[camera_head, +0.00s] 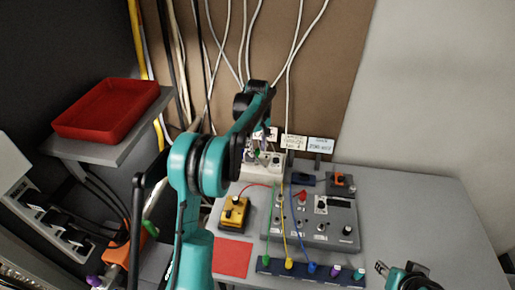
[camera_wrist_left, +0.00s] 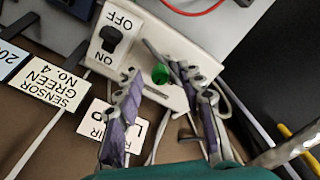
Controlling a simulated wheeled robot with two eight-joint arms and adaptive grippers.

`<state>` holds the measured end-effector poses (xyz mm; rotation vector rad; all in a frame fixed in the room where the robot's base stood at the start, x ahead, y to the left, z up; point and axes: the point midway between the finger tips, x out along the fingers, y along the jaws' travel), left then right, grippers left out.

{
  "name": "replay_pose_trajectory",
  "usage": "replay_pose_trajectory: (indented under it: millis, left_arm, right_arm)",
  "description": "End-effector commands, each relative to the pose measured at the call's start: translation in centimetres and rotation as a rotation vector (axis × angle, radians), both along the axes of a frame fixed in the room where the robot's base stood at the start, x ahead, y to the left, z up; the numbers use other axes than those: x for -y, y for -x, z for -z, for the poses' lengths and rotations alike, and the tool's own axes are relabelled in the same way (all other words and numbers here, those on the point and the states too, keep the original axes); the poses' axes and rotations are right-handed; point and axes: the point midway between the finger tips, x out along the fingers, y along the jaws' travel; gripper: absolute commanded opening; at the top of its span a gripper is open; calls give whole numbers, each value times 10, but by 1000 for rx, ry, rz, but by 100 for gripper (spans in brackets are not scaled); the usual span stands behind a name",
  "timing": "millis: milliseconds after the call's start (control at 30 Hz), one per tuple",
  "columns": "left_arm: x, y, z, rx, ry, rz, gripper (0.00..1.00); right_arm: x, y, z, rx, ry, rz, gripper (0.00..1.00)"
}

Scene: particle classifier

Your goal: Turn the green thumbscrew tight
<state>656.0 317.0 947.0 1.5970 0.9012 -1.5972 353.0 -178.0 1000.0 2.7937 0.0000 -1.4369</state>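The green thumbscrew (camera_wrist_left: 160,74) sits on the face of a white box (camera_wrist_left: 188,42), beside a black ON/OFF switch (camera_wrist_left: 110,40), in the left wrist view. My left gripper (camera_wrist_left: 158,80) has its two purple-padded fingers apart, with the thumbscrew showing between their tips. I cannot tell whether either finger touches it. In the head view my left gripper (camera_head: 262,150) is at the white box (camera_head: 268,171) at the back of the table and hides part of it. My right gripper (camera_head: 381,268) is low at the right, partly cut off, away from the box.
A grey control panel (camera_head: 330,238) with knobs and cables stands in front of the box. A yellow box (camera_head: 233,212), a red mat (camera_head: 232,257) and a dark strip with coloured knobs (camera_head: 300,272) are nearby. White labels (camera_head: 293,142) stand behind. The table's right side is clear.

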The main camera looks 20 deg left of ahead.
Motion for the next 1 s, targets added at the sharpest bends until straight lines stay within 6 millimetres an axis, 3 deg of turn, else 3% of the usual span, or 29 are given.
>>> replay_pose_trajectory:
  millis: [33,133,167,633,1000]
  left_arm:
    - [0,0,0,0,0,0,28]
    - [0,0,0,0,0,0,2]
    - [0,0,0,0,0,0,0]
    - [0,0,-1,-1,-1,67,0]
    - [0,0,-2,-1,-2,354,0]
  right_arm:
    - [0,0,0,0,0,0,41]
    - [0,0,0,0,0,0,41]
    - [0,0,0,0,0,0,41]
    - [0,0,-5,0,0,0,41]
    - [0,0,-23,0,0,0,41]
